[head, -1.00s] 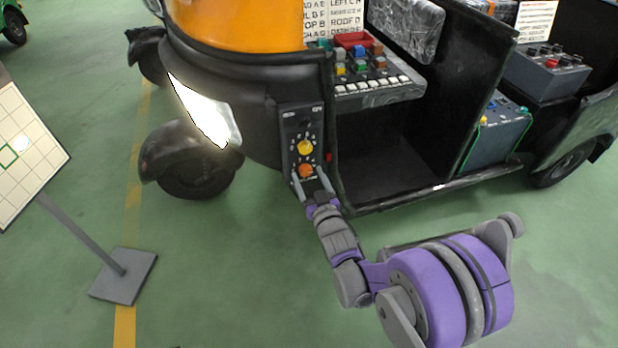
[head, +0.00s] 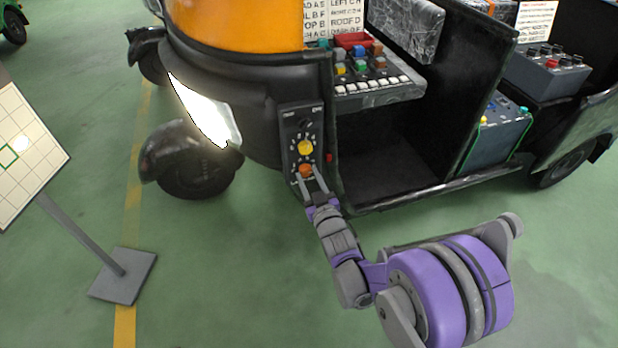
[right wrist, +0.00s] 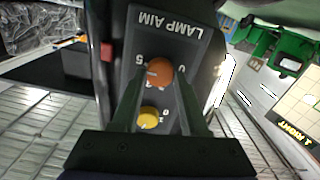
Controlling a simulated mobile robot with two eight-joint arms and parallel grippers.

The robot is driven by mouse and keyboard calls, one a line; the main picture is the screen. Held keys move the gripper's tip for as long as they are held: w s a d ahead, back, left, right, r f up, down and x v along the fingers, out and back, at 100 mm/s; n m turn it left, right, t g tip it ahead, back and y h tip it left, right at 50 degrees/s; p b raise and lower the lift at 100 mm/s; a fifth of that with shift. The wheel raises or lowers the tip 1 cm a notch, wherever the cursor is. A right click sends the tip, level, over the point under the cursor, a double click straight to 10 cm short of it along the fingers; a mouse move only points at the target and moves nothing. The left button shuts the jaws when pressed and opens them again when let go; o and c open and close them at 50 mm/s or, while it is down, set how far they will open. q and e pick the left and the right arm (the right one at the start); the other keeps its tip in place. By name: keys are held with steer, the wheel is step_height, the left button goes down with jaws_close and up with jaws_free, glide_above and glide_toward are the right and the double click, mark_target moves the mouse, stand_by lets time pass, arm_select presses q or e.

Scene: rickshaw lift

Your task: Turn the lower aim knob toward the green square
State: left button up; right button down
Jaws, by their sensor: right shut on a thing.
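The lower aim knob is orange (head: 305,169), on a dark panel (head: 291,155) at the front of the black rickshaw. It also shows in the right wrist view (right wrist: 159,71), where the panel reads LAMP AIM upside down. A yellow knob (head: 306,147) sits above it. My right gripper (head: 309,177) is shut on the orange knob, one finger on each side. The green square (head: 8,156) is outlined on a white grid board at the far left. A pale light spot (head: 21,142) lies just up and right of it. My left gripper is not in view.
The lit headlamp (head: 205,112) is left of the panel, above the front wheel (head: 195,170). A small red part (head: 328,158) sits beside the panel. The board's stand has a grey foot (head: 124,276) on the floor. Green floor is clear between the stand and my right arm.

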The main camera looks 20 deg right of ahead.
steer(key=n, duration=0.6)
stand_by(0.6)
steer(key=shift+c, duration=2.1)
jaws_free()
steer(key=s, duration=1.1)
steer(key=shift+d+p, duration=0.15)
steer(key=shift+p, duration=0.25)
steer(key=shift+w, duration=0.1)
